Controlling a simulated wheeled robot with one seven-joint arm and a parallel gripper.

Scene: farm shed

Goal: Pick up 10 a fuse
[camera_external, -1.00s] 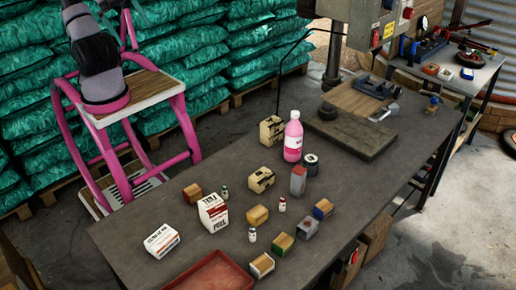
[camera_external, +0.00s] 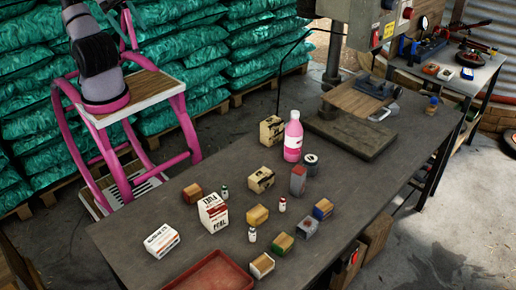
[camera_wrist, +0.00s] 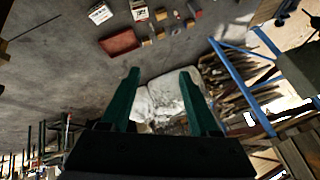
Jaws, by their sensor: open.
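Three small white bottle-shaped pieces, which look like fuses, stand on the grey bench (camera_external: 130,262). One has a red band or top (camera_external: 282,205), one looks greenish (camera_external: 224,191), and one looks greyish (camera_external: 252,235). Their ratings are too small to read. A white carton with red and dark print (camera_external: 213,212) stands among them. It shows at the top of the wrist view (camera_wrist: 139,10). My gripper (camera_wrist: 159,74) has its two green fingers wide apart with nothing between them. It is away from the bench items and outside the external view.
A red tray (camera_external: 212,273) lies at the bench's near edge, also in the wrist view (camera_wrist: 120,41). Around the small pieces stand a white box (camera_external: 161,240), several small blocks, a pink bottle (camera_external: 293,140) and a dark tin (camera_external: 310,164). A drill press (camera_external: 345,60) stands behind.

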